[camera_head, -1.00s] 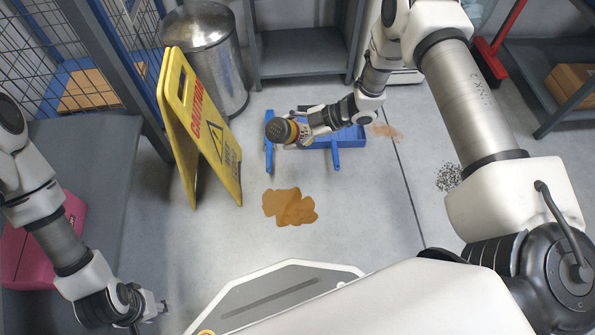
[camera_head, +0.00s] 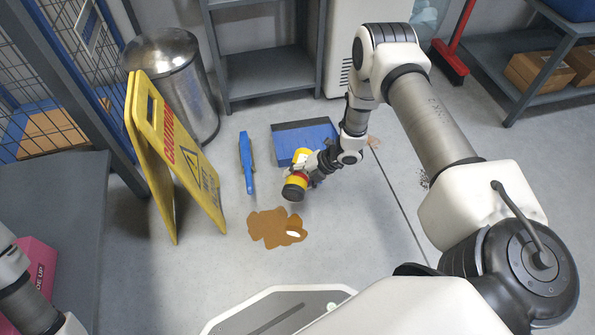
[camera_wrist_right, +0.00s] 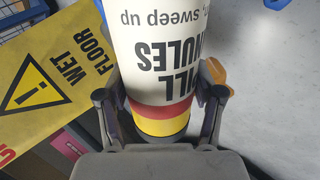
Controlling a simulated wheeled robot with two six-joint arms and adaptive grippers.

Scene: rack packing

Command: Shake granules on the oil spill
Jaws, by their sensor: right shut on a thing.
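The brown oil spill (camera_head: 262,229) lies on the floor in front of me. A small pale patch (camera_head: 293,234) shows on its right part; I cannot tell whether it is granules or a gleam. My right gripper (camera_head: 312,173) is shut on the granule canister (camera_head: 295,191), tipped with its dark end low, just above and right of the spill's far edge. In the right wrist view the canister (camera_wrist_right: 160,60) is white with red and yellow bands, between both fingers (camera_wrist_right: 160,108). Part of my left arm shows at lower left; its gripper is out of view.
A yellow caution sign (camera_head: 178,160) stands left of the spill, with a metal bin (camera_head: 180,85) behind it. A blue brush (camera_head: 246,163) and blue dustpan (camera_head: 300,138) lie beyond the spill. Dark scattered bits (camera_head: 424,180) lie by my right arm.

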